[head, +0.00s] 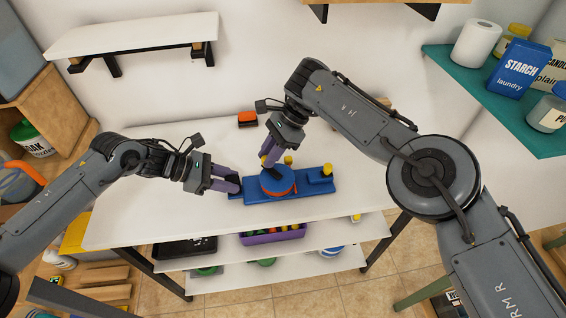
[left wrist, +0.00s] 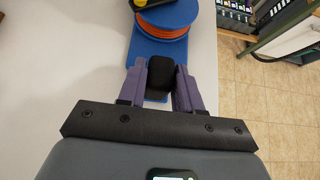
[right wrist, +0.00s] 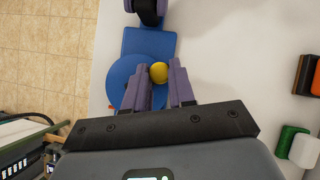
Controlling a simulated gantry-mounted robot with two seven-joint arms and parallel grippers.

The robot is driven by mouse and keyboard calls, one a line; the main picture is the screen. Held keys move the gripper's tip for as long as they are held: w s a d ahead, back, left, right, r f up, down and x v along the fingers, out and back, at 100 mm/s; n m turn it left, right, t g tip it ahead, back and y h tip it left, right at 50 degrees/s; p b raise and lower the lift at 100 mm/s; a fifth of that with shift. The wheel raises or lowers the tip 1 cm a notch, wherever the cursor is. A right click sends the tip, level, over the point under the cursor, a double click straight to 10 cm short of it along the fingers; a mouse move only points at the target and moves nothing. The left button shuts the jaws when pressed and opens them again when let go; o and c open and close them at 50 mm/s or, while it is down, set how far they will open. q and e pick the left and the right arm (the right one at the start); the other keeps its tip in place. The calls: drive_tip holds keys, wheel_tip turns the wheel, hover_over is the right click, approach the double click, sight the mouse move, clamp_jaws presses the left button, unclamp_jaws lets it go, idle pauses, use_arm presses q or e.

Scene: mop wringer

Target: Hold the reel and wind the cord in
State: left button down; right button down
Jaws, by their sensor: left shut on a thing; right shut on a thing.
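The reel (head: 278,179) has a blue disc top with orange cord (left wrist: 160,31) wound beneath it, and it sits on a long blue base (head: 312,190) on the white table. My left gripper (head: 229,183) is shut on the black grip (left wrist: 160,68) at the base's left end. My right gripper (head: 269,156) is above the reel, shut on a yellow knob (right wrist: 159,72) near the disc's edge. The fingers partly hide the knob in the head view. A blue block with a yellow top (head: 327,169) stands at the base's right end.
An orange and black object (head: 247,119) lies at the table's back. The white tabletop (head: 150,215) is clear around the base. A purple bin (head: 273,235) and a black tray (head: 186,248) sit on the shelf below. A teal shelf (head: 480,80) holds goods at right.

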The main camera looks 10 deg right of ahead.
drive_tip(key=c, duration=0.9)
unclamp_jaws()
drive_tip(key=shift+a, duration=0.1)
drive_tip(key=shift+o, duration=0.2)
drive_tip(key=v, duration=1.2)
